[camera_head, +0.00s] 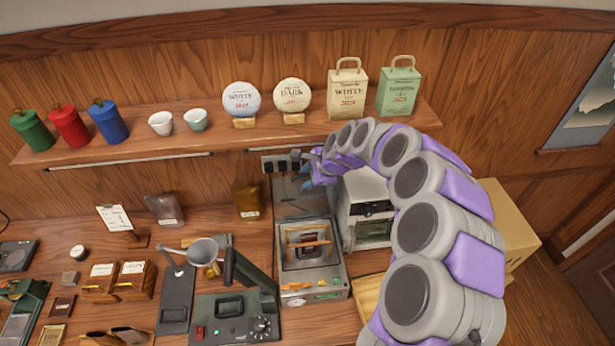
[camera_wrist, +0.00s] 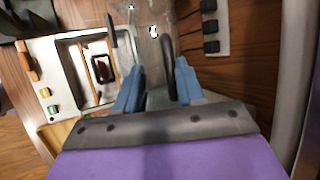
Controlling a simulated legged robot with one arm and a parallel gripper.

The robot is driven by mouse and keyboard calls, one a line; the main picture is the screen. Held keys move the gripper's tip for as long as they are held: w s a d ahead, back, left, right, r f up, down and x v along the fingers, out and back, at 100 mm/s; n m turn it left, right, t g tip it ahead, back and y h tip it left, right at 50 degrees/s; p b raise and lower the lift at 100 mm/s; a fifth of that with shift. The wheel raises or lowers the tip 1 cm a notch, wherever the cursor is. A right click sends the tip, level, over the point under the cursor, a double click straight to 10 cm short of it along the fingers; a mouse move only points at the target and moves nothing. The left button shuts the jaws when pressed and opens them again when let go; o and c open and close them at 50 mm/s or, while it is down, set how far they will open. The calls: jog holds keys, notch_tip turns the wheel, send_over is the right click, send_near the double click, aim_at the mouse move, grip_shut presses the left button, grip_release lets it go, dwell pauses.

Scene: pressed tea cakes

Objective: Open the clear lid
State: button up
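The clear lid (camera_head: 290,205) appears raised at the back of the chamber, tilted up toward the wall. In the wrist view the machine (camera_wrist: 48,60) is at left, and the see-through lid (camera_wrist: 150,45) is ahead of my fingers. My gripper (camera_wrist: 157,88) has its two blue fingers apart, with a dark curved piece, perhaps the lid's handle, just beyond and between them. Contact is unclear. In the head view my gripper (camera_head: 308,172) is small and partly hidden.
A power strip (camera_head: 281,161) is on the wall behind the lid. A white appliance (camera_head: 368,210) stands close on the right. A shelf (camera_head: 225,125) with canisters, cups and tea packages runs above. A green-grey device (camera_head: 235,318) and a dark tray (camera_head: 176,300) lie left of the machine.

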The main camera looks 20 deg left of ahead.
jog(key=shift+s+a, duration=0.1)
jog(key=shift+a, duration=0.05)
jog(key=shift+r, duration=0.1)
jog(key=shift+r, duration=0.25)
jog(key=b+v, duration=0.1)
jog(key=v, duration=1.5)
jog(key=shift+d+r, duration=0.15)
jog(key=shift+d, duration=0.2)
jog(key=shift+d, duration=0.1)
